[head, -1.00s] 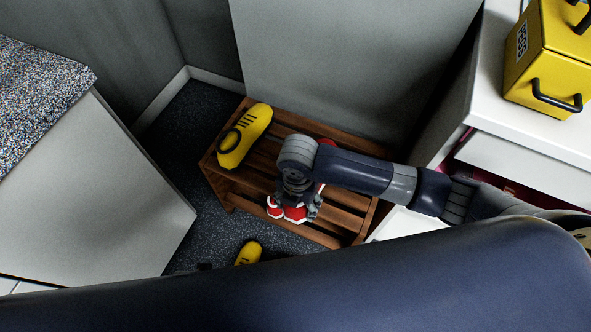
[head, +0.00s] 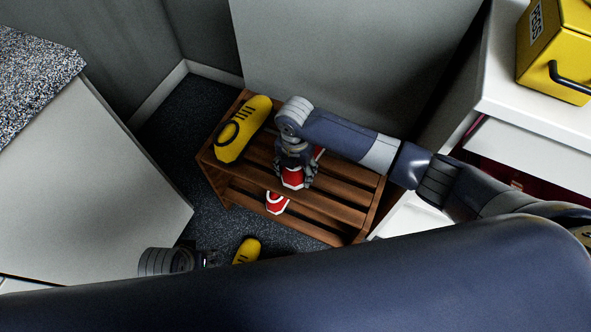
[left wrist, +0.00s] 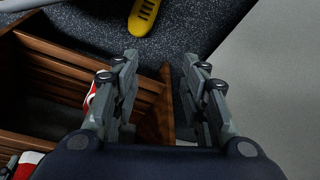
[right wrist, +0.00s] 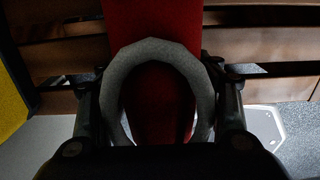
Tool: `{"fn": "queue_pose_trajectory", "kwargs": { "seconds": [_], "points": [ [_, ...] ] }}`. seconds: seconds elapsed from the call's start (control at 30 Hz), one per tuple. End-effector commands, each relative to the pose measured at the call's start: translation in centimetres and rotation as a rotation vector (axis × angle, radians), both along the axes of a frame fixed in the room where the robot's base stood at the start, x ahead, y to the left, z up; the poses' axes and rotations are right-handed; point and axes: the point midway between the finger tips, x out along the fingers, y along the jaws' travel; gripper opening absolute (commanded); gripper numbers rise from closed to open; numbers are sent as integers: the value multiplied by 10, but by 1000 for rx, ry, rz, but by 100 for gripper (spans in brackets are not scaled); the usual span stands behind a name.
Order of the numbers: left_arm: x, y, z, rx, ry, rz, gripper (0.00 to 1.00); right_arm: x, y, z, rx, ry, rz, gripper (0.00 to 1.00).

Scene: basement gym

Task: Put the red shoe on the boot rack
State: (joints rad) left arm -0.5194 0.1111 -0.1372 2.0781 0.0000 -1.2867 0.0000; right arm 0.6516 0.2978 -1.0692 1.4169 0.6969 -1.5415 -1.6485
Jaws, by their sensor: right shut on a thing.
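A red shoe (head: 292,179) with white trim is in my right gripper (head: 296,171), over the top slats of the wooden boot rack (head: 335,204). In the right wrist view the fingers close on both sides of its grey collar (right wrist: 205,85). I cannot tell whether its sole touches the slats. A second red shoe (head: 277,203) shows at the rack's front, seemingly on the lower level. My left gripper (head: 212,258) is low in front of the rack, mostly hidden by my arm; in the left wrist view its fingers (left wrist: 163,75) are apart and empty.
A yellow shoe (head: 241,130) lies on the rack's left end. Another yellow shoe (head: 247,250) is on the dark floor beside my left gripper. A white cabinet (head: 95,190) stands left, a grey wall behind, and a yellow case (head: 558,50) on a white unit right.

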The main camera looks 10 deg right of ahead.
Motion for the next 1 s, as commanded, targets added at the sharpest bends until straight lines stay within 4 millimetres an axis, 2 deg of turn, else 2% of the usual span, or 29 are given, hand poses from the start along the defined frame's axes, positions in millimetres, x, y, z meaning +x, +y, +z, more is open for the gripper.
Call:
{"fn": "queue_pose_trajectory", "kwargs": {
  "seconds": [0.13, 0.17, 0.23, 0.57, 0.7, 1.0],
  "points": [
    [0, 0, 0, 0, 1, 0, 40, 0, 0, 1, 1, -1, 0, 28],
    [0, 0, 0, 0, 1, 0, 40, 0, 0, 0, 0, 0, 0, 64],
    [0, 0, 0, 0, 1, 0, 40, 0, 0, 0, 0, 0, 0, 80],
    [0, 0, 0, 0, 1, 0, 40, 0, 0, 0, 0, 0, 0, 80],
    [1, 0, 1, -1, -5, 0, 40, 0, 0, 7, 1, -1, 0, 80],
    [-6, 0, -43, 2, 26, -4, 40, 0, 0, 47, 1, -2, 1, 80]
  ]
}}
